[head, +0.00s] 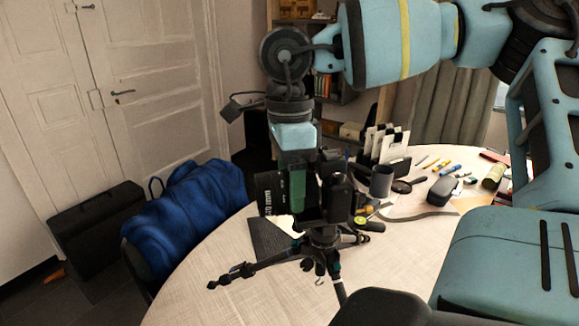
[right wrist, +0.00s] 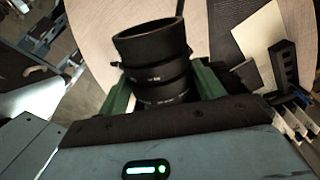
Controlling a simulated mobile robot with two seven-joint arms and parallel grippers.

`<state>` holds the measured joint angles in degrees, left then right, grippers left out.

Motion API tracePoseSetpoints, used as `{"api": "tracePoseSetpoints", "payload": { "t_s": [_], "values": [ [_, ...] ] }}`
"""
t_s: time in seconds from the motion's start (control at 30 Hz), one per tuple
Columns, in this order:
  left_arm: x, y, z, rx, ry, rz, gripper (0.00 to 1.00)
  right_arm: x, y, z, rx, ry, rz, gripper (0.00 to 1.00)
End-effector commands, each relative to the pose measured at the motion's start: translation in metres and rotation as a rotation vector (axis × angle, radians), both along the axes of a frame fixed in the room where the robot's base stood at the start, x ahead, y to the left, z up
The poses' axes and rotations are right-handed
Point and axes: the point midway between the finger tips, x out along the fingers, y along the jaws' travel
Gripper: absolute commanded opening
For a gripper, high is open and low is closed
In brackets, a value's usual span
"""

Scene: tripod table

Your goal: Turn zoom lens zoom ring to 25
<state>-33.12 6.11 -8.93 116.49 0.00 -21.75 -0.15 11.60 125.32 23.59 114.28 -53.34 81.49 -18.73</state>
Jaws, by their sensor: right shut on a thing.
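The black zoom lens (head: 268,194) points left from the dark camera body (head: 338,200) on top of the tripod (head: 324,238), in the head view. White lettering shows on its barrel. In the right wrist view the lens (right wrist: 150,48) stands up between my green fingers, with small white marks on its rings. My right gripper (head: 298,190) comes down from above and is shut on the lens; its fingers (right wrist: 163,88) sit on both sides of the barrel. The zoom ring's setting is too small to read. My left gripper is not in view.
The tripod stands on a round pale table (head: 200,285). Behind are a file holder (head: 385,160), a dark cup (head: 381,182), a grey case (head: 444,190) and several pens. The table's front left is mostly clear.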

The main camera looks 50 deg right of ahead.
Motion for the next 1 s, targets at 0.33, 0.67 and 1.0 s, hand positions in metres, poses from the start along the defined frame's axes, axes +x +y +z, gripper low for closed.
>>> {"api": "tracePoseSetpoints", "payload": {
  "t_s": [0.33, 0.67, 1.0],
  "values": [
    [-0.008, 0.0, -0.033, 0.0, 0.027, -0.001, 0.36, -0.003, 0.003, -0.005, -0.154, -0.195, 0.006, 0.44],
    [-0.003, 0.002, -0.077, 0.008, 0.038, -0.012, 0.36, -0.007, 0.007, -0.008, -0.338, -0.429, 0.007, 0.44],
    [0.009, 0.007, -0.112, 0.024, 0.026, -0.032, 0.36, -0.01, 0.009, -0.008, -0.472, -0.598, 0.007, 0.44]
  ]
}}
